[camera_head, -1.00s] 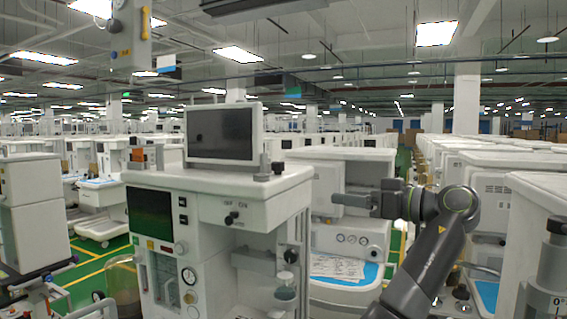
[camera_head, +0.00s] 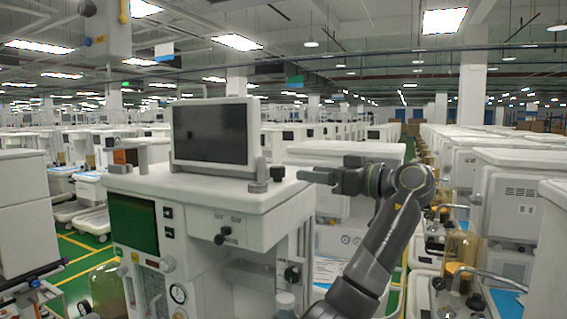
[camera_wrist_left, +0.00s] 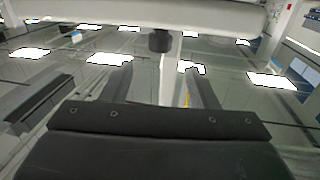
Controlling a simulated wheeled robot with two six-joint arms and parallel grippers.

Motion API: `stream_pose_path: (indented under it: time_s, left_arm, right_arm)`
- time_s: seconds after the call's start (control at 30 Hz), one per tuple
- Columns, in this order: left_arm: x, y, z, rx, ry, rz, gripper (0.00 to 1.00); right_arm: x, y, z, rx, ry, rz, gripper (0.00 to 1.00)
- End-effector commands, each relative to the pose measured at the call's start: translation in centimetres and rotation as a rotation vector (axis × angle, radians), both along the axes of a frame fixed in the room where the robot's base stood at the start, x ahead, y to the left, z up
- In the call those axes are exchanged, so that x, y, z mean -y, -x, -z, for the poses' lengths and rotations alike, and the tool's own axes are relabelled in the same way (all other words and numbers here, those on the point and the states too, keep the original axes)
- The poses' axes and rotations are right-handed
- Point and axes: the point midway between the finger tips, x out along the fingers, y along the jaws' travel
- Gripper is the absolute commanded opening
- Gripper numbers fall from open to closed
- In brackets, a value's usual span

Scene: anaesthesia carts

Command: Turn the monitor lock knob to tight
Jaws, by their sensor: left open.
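The monitor (camera_head: 212,133) stands on the white top of the anaesthesia cart (camera_head: 190,190), its dark screen facing me. A small black knob (camera_head: 277,173), which looks like the monitor lock knob, is at the right end of the top, beside a grey post (camera_head: 260,173). It also shows upside down in the wrist view (camera_wrist_left: 159,41). Whether it is tight or loose cannot be told. My left gripper (camera_head: 308,176) is open and empty, just right of the knob and apart from it, pointing at it. In the wrist view the knob appears between the fingers' lines. My right gripper is not in view.
The cart front has a green screen (camera_head: 133,223) and another black knob (camera_head: 223,236). More white carts stand behind and at the right (camera_head: 515,210). An orange-and-grey part (camera_head: 120,157) sits at the top's left end. A green floor aisle runs at the left.

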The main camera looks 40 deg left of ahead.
Motion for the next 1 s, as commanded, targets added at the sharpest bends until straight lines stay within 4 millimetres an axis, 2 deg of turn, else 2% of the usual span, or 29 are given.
stream_pose_path:
  time_s: [0.03, 0.2, 0.43, 0.6, 0.83, 0.87, 1.0]
  left_arm:
    - [-1.3, 0.2, -0.4, 0.000, -0.001, -0.004, 0.54]
    - [-4.7, 0.8, -0.4, -0.001, -0.002, -0.003, 0.54]
    - [-7.8, 1.2, -0.2, -0.001, -0.001, -0.001, 0.54]
    - [-8.6, 1.3, 0.0, 0.000, 0.000, 0.001, 0.54]
    - [-8.7, 1.3, 0.0, 0.000, 0.000, 0.002, 0.54]
    - [-8.7, 1.3, 0.0, 0.000, 0.000, 0.002, 0.53]
    - [-8.7, 1.3, 0.0, 0.000, 0.000, 0.002, 0.34]
  right_arm:
    - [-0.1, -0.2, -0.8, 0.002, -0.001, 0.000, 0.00]
    - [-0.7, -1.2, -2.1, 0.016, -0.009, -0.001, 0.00]
    - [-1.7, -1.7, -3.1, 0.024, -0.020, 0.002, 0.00]
    - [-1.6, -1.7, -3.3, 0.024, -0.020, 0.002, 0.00]
    - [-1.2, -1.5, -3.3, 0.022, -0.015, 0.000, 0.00]
    - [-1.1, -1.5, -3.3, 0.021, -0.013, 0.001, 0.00]
    - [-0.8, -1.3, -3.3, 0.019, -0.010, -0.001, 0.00]
